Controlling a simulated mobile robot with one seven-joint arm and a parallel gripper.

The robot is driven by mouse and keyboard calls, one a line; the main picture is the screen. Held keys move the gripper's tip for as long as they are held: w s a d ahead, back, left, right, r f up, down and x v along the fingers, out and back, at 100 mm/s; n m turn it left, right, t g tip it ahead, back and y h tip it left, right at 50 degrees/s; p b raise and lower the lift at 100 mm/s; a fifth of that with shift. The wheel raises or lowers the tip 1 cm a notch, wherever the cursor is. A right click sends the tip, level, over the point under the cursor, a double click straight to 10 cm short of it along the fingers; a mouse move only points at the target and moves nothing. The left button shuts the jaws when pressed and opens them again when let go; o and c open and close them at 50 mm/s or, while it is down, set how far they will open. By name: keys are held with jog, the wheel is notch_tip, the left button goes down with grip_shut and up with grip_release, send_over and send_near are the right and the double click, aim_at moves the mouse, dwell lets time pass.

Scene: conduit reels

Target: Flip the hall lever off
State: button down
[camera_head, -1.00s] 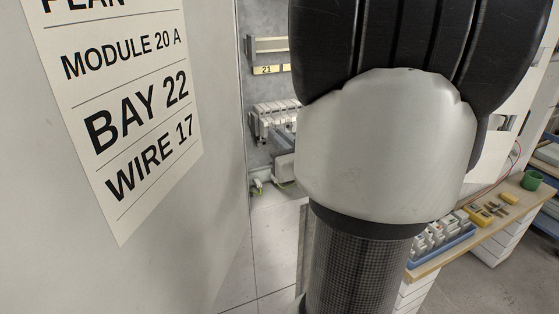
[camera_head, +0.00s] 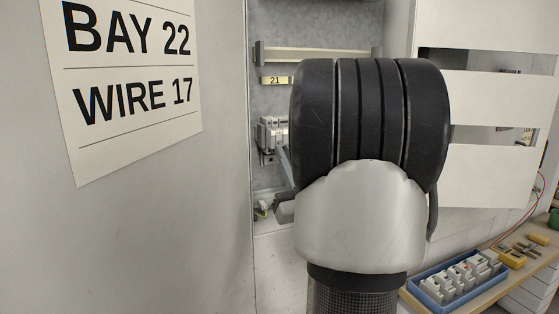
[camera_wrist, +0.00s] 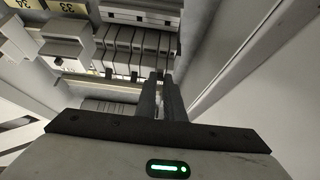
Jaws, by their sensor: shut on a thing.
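A row of pale breaker modules (camera_wrist: 125,48) sits in the cabinet in the wrist view. Part of a row of modules (camera_head: 270,132) shows left of my arm in the head view. My gripper (camera_wrist: 160,82) has its two dark fingers close together at the right end of the row. They appear shut on a small lever there, which the fingers mostly hide. I cannot read a hall label, so I cannot tell which lever it is. In the head view my arm hides the fingers.
A cabinet side wall (camera_wrist: 235,62) runs close to the right of my fingers. A wider grey module (camera_wrist: 68,45) stands to the left. A large panel with a printed sheet (camera_head: 130,85) fills the head view's left. A blue tray (camera_head: 408,291) of modules lies on a bench at right.

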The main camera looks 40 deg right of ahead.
jog(key=shift+r+t, duration=0.15)
jog(key=shift+t, duration=0.15)
jog(key=c, duration=1.9)
grip_release()
jog(key=shift+w, duration=0.1)
jog(key=shift+o, duration=0.2)
jog(key=shift+f, duration=0.2)
